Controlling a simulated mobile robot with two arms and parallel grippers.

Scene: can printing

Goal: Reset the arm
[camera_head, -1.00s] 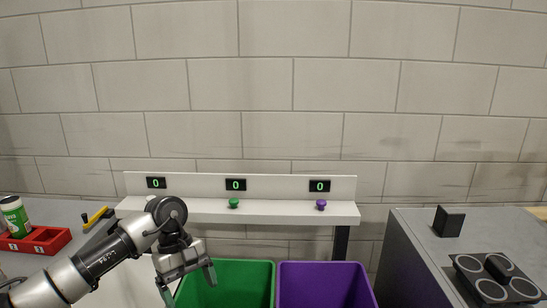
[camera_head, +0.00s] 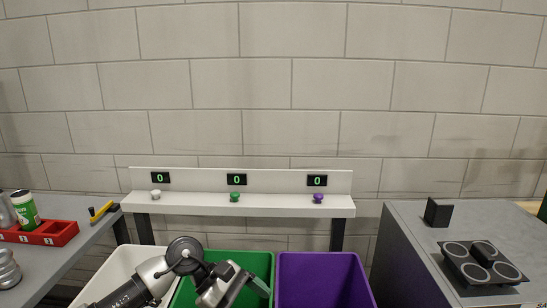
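My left gripper (camera_head: 262,290) is at the bottom of the head view, over the green bin (camera_head: 262,262). One finger shows at its tip; the other is hidden or out of frame, so I cannot tell if it is open. My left arm comes in from the bottom left, across the white bin (camera_head: 118,268). My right arm and gripper are not in view.
A white shelf (camera_head: 240,205) carries a white button (camera_head: 155,194), a green button (camera_head: 235,197) and a purple button (camera_head: 318,198). A purple bin (camera_head: 322,278) stands at right. The left table holds a red rack (camera_head: 52,233) with a can (camera_head: 25,210); the right counter holds a black tray (camera_head: 482,266).

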